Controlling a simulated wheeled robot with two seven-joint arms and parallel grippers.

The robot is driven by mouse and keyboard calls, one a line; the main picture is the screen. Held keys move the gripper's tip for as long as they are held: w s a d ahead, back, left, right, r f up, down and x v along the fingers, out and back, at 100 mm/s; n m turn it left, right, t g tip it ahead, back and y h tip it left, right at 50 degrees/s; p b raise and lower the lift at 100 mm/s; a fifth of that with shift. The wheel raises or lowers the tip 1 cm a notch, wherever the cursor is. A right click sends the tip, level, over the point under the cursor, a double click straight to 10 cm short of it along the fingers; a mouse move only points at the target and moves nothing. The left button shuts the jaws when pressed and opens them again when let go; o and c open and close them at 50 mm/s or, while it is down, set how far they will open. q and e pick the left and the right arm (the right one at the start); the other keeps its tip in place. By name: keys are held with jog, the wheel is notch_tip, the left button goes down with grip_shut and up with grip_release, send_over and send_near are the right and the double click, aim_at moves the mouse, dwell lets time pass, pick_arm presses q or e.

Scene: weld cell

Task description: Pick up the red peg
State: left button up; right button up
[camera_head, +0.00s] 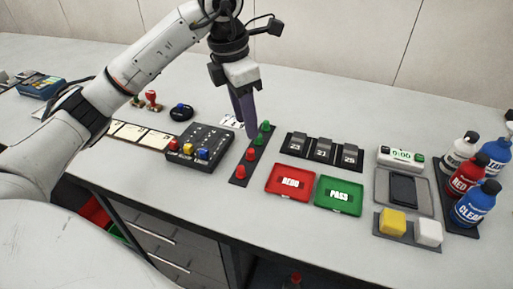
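Two red pegs stand on the dark peg strip (238,182). The nearer red peg (241,172) is close to the strip's front end, and the other red peg (251,154) is just behind it. Two green pegs (264,127) stand farther back on the same strip. My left gripper (251,133) points down over the back part of the strip, beside the green pegs and behind the red ones. Its fingers overlap in this view, so the gap between them is hidden. No peg shows in them. My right gripper is not in view.
Left of the strip is a black box with coloured knobs (201,147). To the right are a red REDO tray (290,182), a green PASS tray (338,194), number blocks (321,150) and several bottles (473,203). A wall (340,40) closes the back.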

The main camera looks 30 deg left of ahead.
aim_at(250, 150)
pick_arm(q)
notch_tip(250, 150, down, 4)
jog(key=shift+d+r, duration=0.15)
jog(key=shift+r, duration=0.05)
jog(key=f, duration=0.3)
jog(key=w+f, duration=0.1)
jog(key=f, duration=0.1)
jog(key=shift+f+p, duration=0.3)
jog(key=shift+c, duration=0.5)
grip_shut()
